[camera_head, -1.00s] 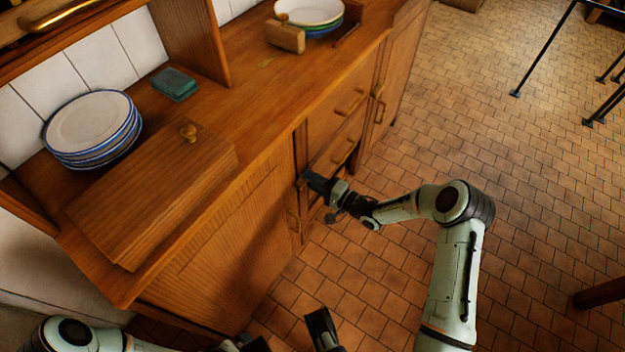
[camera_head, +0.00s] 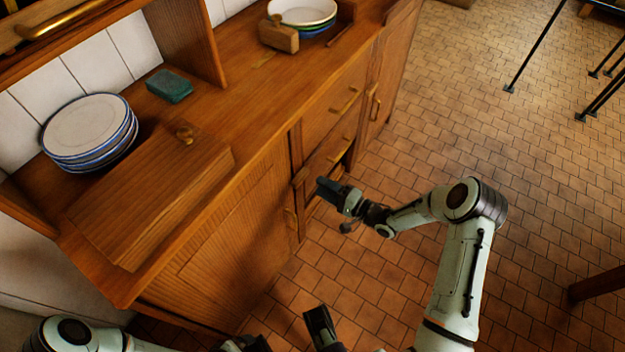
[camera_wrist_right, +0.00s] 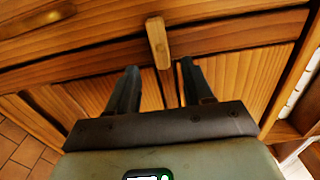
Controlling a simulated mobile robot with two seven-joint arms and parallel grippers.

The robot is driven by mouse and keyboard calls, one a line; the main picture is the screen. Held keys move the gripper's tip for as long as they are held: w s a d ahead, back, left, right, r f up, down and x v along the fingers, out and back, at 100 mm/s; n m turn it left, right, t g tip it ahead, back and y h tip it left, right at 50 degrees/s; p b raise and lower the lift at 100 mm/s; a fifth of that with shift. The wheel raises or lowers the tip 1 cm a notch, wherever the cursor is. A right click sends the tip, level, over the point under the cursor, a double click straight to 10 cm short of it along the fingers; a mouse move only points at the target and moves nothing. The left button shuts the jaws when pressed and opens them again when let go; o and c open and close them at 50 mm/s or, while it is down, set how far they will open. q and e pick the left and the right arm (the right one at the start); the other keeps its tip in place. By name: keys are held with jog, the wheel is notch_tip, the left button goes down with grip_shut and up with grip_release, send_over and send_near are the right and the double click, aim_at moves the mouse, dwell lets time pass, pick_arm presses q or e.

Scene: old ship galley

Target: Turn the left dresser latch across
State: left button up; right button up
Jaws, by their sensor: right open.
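The left dresser latch is a small wooden bar (camera_wrist_right: 158,42) in the right wrist view. It stands upright in that picture, just beyond and between my right fingertips, on the dresser front. My right gripper (camera_head: 324,187) is open and empty, in front of the dresser near the right edge of the left cupboard door (camera_head: 225,240). Its two dark fingers (camera_wrist_right: 157,72) are spread and apart from the latch. In the head view the latch is too small and dark to make out clearly. My left gripper (camera_head: 285,335) is partly visible at the bottom edge; its opening is unclear.
Drawers with brass handles (camera_head: 346,100) are right of the left door. The tiled floor (camera_head: 450,120) to the right is mostly free.

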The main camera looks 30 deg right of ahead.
pick_arm(q)
jog(key=shift+s+d+r+g+p, duration=0.35)
jog(key=shift+s+r, duration=0.25)
jog(key=shift+s, duration=0.2)
pick_arm(e)
jog(key=v, duration=0.7)
jog(key=shift+s, duration=0.2)
pick_arm(q)
jog(key=shift+r, duration=0.1)
